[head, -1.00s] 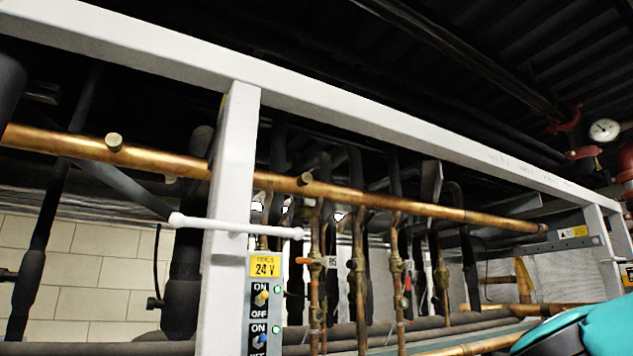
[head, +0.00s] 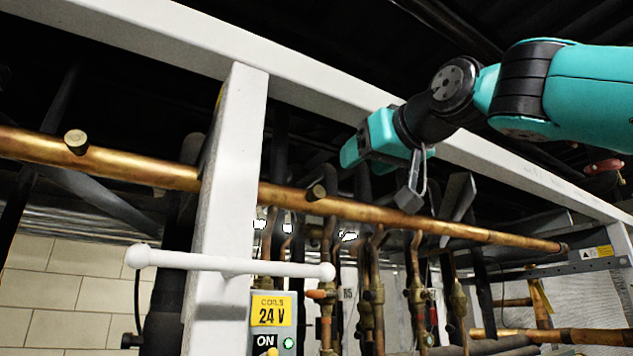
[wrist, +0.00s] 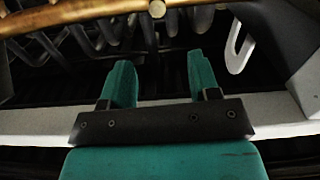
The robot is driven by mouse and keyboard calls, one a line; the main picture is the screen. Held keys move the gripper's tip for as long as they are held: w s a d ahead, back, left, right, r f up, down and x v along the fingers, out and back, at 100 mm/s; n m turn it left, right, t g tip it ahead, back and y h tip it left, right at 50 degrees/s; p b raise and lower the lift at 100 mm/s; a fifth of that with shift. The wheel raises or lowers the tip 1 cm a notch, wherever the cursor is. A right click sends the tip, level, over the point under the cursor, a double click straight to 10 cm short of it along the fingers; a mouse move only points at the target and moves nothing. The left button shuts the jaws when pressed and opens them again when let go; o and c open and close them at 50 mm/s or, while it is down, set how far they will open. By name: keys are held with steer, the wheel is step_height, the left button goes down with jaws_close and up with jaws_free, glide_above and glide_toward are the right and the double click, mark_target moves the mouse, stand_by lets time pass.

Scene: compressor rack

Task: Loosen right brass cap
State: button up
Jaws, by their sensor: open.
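The right brass cap (head: 316,192) is a short round stub on the front of the long copper pipe (head: 460,228), just right of the white post. My gripper (head: 350,152) is above and to the right of this cap in the head view, apart from it. In the wrist view my gripper (wrist: 160,68) is open and empty, with its two teal fingers spread. A brass cap (wrist: 157,9) shows there at the top edge, in line with the gap between the fingers and beyond their tips.
A left brass cap (head: 76,142) is on the same pipe. The white post (head: 228,190) and long white beam (head: 300,92) frame the rack. A white rod (head: 230,264) crosses the post above the 24 V switch box (head: 271,312). Several pipes with valves stand behind.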

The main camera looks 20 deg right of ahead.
mark_target(319, 191)
steer(key=w+p, duration=0.3)
steer(key=w, duration=0.1)
steer(key=w+a+p, duration=0.1)
steer(key=w+p, duration=0.2)
steer(key=w, duration=0.2)
steer(key=w+a+p, duration=0.1)
steer(key=w+p, duration=0.1)
steer(key=w, duration=0.2)
steer(key=shift+w+a+r+p, duration=0.15)
steer(key=shift+w+p, duration=0.1)
steer(key=shift+p, duration=0.15)
steer(key=shift+w+a, duration=0.15)
steer(key=shift+w, duration=0.5)
steer(key=shift+f, duration=0.2)
steer(key=c, duration=0.9)
steer(key=shift+f+n+b, duration=0.15)
steer(key=shift+n+b, duration=0.55)
steer(key=shift+n, duration=0.3)
steer(key=n, duration=0.2)
steer(key=shift+r+n+b, duration=0.2)
steer(key=shift+n+b, duration=0.1)
steer(key=shift+b, duration=0.1)
steer(key=o, duration=0.9)
